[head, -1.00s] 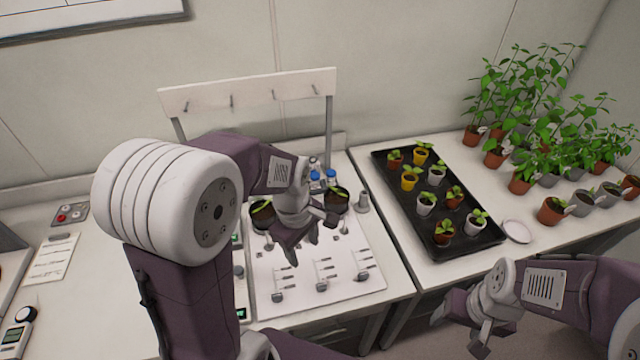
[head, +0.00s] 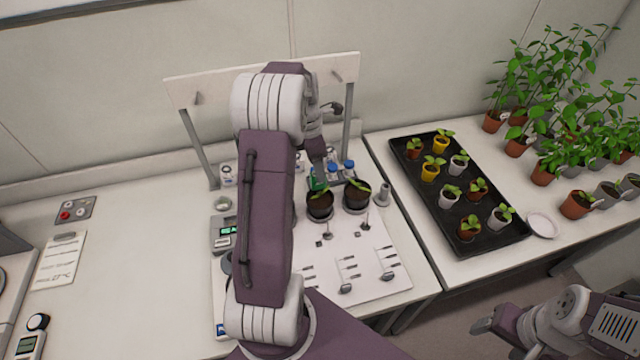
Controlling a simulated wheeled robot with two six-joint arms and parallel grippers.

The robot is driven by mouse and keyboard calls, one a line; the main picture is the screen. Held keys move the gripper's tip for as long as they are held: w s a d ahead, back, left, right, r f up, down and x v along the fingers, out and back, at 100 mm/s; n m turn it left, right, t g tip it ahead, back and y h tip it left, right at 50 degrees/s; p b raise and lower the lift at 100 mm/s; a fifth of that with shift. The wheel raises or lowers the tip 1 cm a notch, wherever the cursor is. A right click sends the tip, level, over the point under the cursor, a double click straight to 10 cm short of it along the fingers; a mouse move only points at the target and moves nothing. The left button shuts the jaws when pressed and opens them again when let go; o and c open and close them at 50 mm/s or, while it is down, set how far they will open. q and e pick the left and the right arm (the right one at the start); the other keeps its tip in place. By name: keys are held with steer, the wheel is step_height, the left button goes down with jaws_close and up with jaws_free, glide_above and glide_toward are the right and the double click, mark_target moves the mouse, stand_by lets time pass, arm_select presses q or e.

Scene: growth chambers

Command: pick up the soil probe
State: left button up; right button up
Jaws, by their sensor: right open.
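I cannot tell for certain which item is the soil probe. Small upright metal pieces stand on the white board in front of the two dark pots, one at the left (head: 325,232) and one at the right (head: 365,225). Several small tools, such as a grey-headed one (head: 346,288), lie nearer on the board. My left gripper (head: 318,165) is mostly hidden by its own arm. It points down behind the left dark pot (head: 319,206), near the blue-capped bottles; its jaws cannot be read. My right gripper (head: 482,325) is open and empty at the lower right, off the benches.
A rack with hooks (head: 190,95) stands at the back. Blue-capped bottles (head: 349,166) stand behind the pots. A black tray (head: 402,190) of seedlings and a white dish (head: 543,225) are on the right bench.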

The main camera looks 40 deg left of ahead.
mark_target(318, 189)
arm_select(q)
steer(key=f, duration=0.3)
steer(key=shift+w+a+f, duration=0.1)
steer(key=shift+w, duration=0.2)
steer(key=f, duration=0.1)
steer(key=f+p, duration=0.1)
steer(key=f, duration=0.2)
steer(key=shift+w+f+p, duration=0.1)
steer(key=shift+w+p, duration=0.15)
steer(key=shift+p, duration=0.05)
steer(key=shift+w+f, duration=0.2)
steer(key=shift+f, duration=0.25)
steer(key=shift+s+r, duration=0.1)
steer(key=c, duration=0.8)
jaws_close()
